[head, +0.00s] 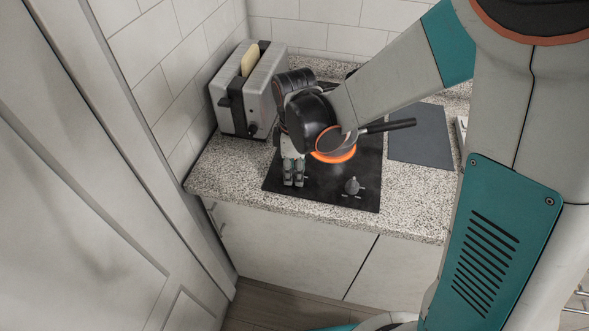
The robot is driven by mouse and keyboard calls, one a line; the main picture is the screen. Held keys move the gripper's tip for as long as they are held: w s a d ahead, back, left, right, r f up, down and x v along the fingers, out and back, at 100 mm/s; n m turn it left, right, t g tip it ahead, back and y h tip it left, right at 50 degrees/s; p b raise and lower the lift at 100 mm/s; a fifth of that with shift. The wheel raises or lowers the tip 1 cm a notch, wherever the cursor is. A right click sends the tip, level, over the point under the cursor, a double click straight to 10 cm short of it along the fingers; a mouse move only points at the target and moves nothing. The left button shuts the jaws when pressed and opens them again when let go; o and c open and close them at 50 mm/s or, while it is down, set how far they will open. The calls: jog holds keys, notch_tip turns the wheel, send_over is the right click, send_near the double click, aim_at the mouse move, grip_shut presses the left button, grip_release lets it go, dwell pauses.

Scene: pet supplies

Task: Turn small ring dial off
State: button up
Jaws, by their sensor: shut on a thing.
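The black cooktop (323,187) is set into the speckled counter. My gripper (293,182) points down at its front left corner, with its fingers close together at the surface. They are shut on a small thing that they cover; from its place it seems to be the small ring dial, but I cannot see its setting. A second dial (352,186), grey and round, stands uncovered to the right of my gripper. An orange glowing ring (334,157) shows behind, partly under a pan.
A black pan (376,127) with its handle to the right sits at the glowing ring, partly behind my arm. A grey toaster (242,95) with bread (250,60) stands at the back left. A dark board (420,137) lies to the right. The front counter strip is clear.

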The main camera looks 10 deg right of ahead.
jog(key=n, duration=0.3)
jog(key=shift+n, duration=2.1)
jog(key=o, duration=1.1)
jog(key=shift+c, duration=0.2)
notch_tip(320, 180, up, 8)
jog(key=shift+f, duration=0.25)
